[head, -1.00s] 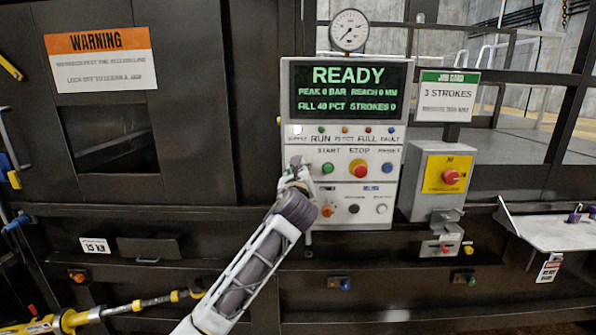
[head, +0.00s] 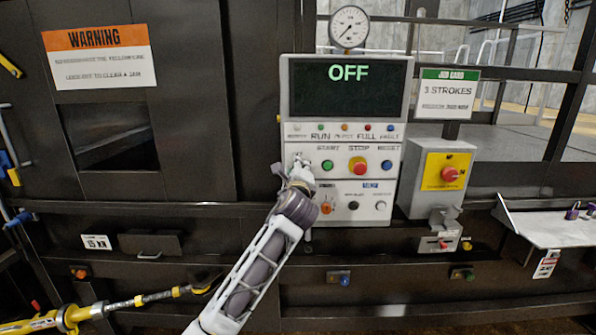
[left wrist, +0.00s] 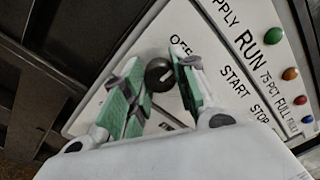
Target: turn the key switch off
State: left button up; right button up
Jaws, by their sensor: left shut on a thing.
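The control panel (head: 393,146) has a dark display (head: 350,87) that reads OFF. The key switch (left wrist: 159,76) is a dark round part on the panel's left side, seen between my fingers in the left wrist view. My left gripper (head: 299,166) is at the panel, left of the green start button (head: 327,165), and hides the switch in the head view. In the left wrist view the gripper (left wrist: 157,72) has its green-padded fingers on either side of the switch, shut on it. My right gripper is not in view.
The red stop button (head: 358,166) and blue reset button (head: 387,166) sit right of my gripper. A yellow-faced box (head: 446,171) with a red knob stands further right. A pressure gauge (head: 349,27) tops the panel. A metal shelf (head: 540,222) juts out at right.

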pick_arm(q)
jog(key=shift+n, duration=0.4)
jog(key=shift+f, duration=0.1)
jog(key=o, duration=1)
jog(key=shift+s, duration=0.2)
jog(key=shift+s+a+f, duration=0.1)
jog(key=shift+s, duration=5.7)
